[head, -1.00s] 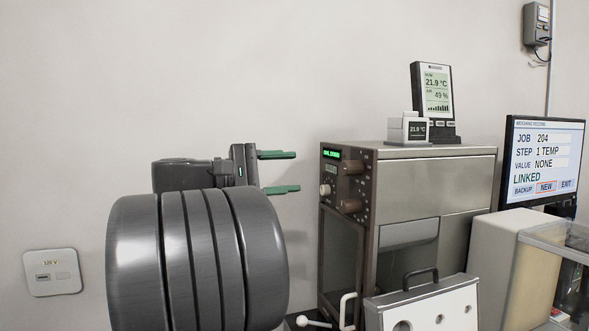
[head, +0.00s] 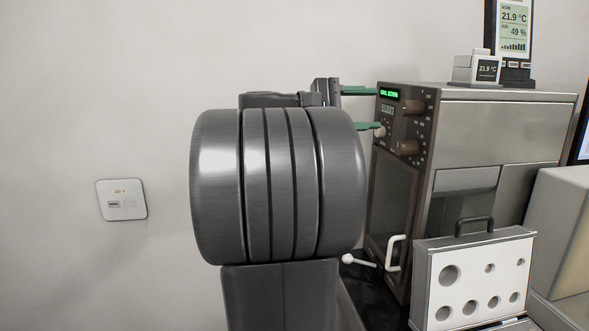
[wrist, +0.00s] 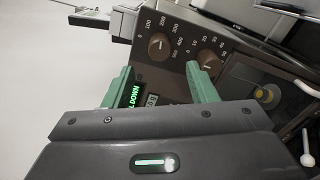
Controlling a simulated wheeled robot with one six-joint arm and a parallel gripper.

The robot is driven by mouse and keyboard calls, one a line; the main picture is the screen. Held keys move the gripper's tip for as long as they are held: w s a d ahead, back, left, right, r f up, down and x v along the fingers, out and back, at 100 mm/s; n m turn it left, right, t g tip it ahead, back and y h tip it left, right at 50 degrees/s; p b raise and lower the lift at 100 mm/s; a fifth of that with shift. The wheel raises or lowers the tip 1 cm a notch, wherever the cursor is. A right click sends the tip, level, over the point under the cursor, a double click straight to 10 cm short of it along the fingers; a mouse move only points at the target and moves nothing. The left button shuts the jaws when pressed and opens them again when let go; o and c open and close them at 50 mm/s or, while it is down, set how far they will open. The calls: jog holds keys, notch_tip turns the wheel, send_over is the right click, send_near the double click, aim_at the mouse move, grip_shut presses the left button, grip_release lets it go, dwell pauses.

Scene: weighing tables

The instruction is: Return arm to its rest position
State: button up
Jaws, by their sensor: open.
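My gripper (head: 378,108) is open and empty. Its two green fingers point right, one above the other, in front of the upper left edge of the brown instrument panel (head: 404,128) in the head view. In the wrist view my gripper (wrist: 158,68) has its fingers spread, with the panel's dials and a green display behind them. I cannot tell how far the fingertips are from the panel. My dark grey arm fills the middle of the head view and hides part of the gripper's body.
The metal cabinet (head: 505,130) carries a small thermometer box (head: 475,70) and a weather display (head: 513,35). A white block with round holes (head: 475,278) stands in front. White handles (head: 394,252) project from the cabinet's lower left. The wall at left is bare except for a socket plate (head: 121,200).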

aim_at(402, 105)
jog(key=d, duration=0.5)
jog(key=w+d, duration=0.1)
jog(key=d, duration=0.2)
jog(key=shift+w+d, duration=0.1)
jog(key=shift+d, duration=0.25)
jog(key=shift+a, duration=0.1)
jog(key=s+a, duration=0.2)
jog(key=a, duration=1.1)
jog(key=d, duration=0.4)
jog(key=w+d, duration=0.1)
jog(key=d, duration=0.4)
jog(key=w+d, duration=0.1)
jog(key=d, duration=0.3)
jog(key=shift+d+r+p, duration=0.15)
jog(key=shift+d+p, duration=0.1)
jog(key=shift+p, duration=0.05)
jog(key=shift+a+r+n+p, duration=0.15)
jog(key=shift+a+n+p, duration=0.05)
jog(key=shift+n+p, duration=0.85)
jog(key=n+p, duration=0.6)
jog(key=s+a+b, duration=0.1)
jog(key=a, duration=0.7)
jog(key=shift+a+f, duration=0.3)
jog(key=shift+a, duration=0.05)
jog(key=shift+s, duration=0.1)
